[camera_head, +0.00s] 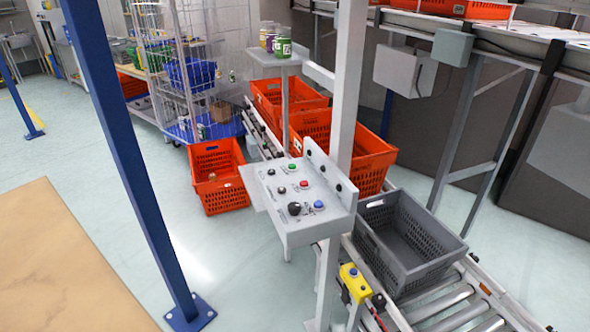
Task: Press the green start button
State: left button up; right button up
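A light grey control panel (281,205) stands on a post near the middle of the head view. Its sloped top carries the green button (292,167) at the back left, a red button (304,184) near the middle, a blue button (318,204) at the front right and several dark knobs and buttons. The green button is small and uncovered. Neither of my grippers is in view, and nothing touches the panel.
A grey tote (402,246) sits on the roller conveyor (458,309) right of the panel. Orange totes (218,178) stand behind it. A blue post (137,165) rises at left, beside a tan tabletop (62,265).

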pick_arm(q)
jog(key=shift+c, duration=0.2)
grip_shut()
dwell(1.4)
